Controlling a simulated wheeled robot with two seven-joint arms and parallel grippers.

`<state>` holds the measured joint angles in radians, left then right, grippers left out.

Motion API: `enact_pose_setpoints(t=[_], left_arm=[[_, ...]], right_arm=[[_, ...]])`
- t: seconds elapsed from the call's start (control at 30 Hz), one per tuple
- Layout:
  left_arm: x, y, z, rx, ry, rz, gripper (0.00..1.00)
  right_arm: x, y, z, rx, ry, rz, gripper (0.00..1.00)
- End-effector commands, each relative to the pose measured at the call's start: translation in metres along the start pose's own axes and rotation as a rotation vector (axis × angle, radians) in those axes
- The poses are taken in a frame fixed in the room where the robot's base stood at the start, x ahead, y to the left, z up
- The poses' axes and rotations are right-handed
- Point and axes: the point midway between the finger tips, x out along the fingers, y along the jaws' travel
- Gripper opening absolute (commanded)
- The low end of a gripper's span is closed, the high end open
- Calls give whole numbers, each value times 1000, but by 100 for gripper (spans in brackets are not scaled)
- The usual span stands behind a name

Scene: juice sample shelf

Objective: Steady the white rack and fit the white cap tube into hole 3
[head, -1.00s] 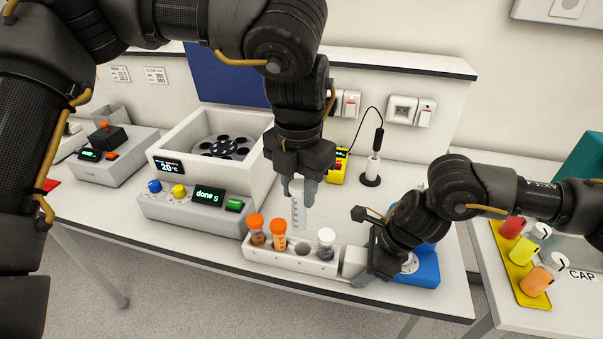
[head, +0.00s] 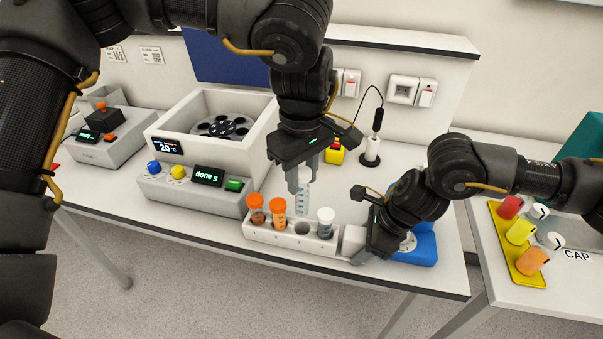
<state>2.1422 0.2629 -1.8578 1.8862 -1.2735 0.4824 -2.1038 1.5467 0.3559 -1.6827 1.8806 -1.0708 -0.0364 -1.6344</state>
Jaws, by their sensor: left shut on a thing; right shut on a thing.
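The white rack (head: 290,241) stands near the table's front edge. Two orange-capped tubes (head: 278,206) fill its left holes and a white-capped tube (head: 325,222) stands in its right hole. Hole 3 (head: 302,228), between them, is empty. My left gripper (head: 303,183) is shut on the white cap tube (head: 302,202), a clear tube with blue marks. The tube hangs about upright, just above or behind hole 3; I cannot tell the exact gap. My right gripper (head: 356,244) is shut on the rack's right end.
A centrifuge box (head: 197,195) with a "done" display stands left of the rack. A blue block (head: 425,247) lies behind my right gripper. A pen-like tool on a stand (head: 373,148) is at the back. A yellow tray (head: 523,270) holds colored bottles at right.

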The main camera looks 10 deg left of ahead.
Motion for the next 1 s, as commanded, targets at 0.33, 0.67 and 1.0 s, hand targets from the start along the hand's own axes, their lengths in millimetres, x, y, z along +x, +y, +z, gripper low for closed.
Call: enact_pose_setpoints(t=[0.33, 0.67, 1.0], left_arm=[[11, 0, 0, -1, 1, -2, 8], [37, 0, 0, -1, 1, -2, 8], [46, 0, 0, -2, 1, 0, 8]], right_arm=[[0, 0, 0, -1, -1, 0, 19], [0, 0, 1, -1, -1, 0, 19], [0, 0, 1, -1, -1, 0, 19]])
